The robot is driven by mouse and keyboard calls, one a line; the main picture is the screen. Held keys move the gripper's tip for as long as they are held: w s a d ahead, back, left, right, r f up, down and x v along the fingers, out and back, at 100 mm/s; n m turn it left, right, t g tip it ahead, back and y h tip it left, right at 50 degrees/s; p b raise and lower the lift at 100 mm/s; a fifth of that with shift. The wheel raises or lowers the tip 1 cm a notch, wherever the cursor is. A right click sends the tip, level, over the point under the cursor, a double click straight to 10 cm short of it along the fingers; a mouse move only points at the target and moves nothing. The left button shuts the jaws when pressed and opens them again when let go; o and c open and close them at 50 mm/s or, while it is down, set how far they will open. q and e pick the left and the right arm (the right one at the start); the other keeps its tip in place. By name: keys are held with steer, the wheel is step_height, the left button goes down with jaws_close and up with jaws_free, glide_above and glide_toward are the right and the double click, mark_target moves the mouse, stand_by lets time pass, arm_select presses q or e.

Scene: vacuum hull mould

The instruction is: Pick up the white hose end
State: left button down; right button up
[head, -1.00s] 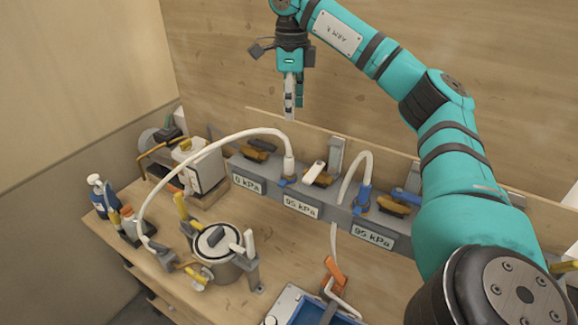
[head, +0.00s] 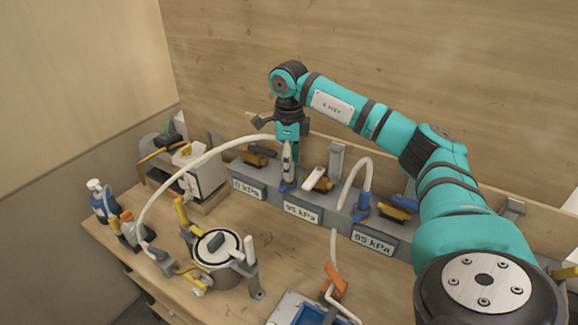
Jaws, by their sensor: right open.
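A white hose (head: 204,160) arcs from the pot up to the grey manifold block. Its end stands at a blue fitting (head: 287,187) between the "0 kPa" and "95 kPa" labels. My right gripper (head: 290,172) points down at this hose end, with its open fingers at or right beside it. The fingers largely hide the hose end, and I cannot tell whether they touch it. My left gripper is not in view.
A second white hose (head: 345,190) loops to a blue connector (head: 363,203) on the right of the manifold (head: 330,212). The lidded pot (head: 217,262) stands in front. A blue bottle (head: 103,204) is at the left. Bare bench lies between pot and manifold.

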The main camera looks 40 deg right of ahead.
steer(key=shift+f, duration=0.55)
jaws_close()
steer(key=shift+r, duration=0.1)
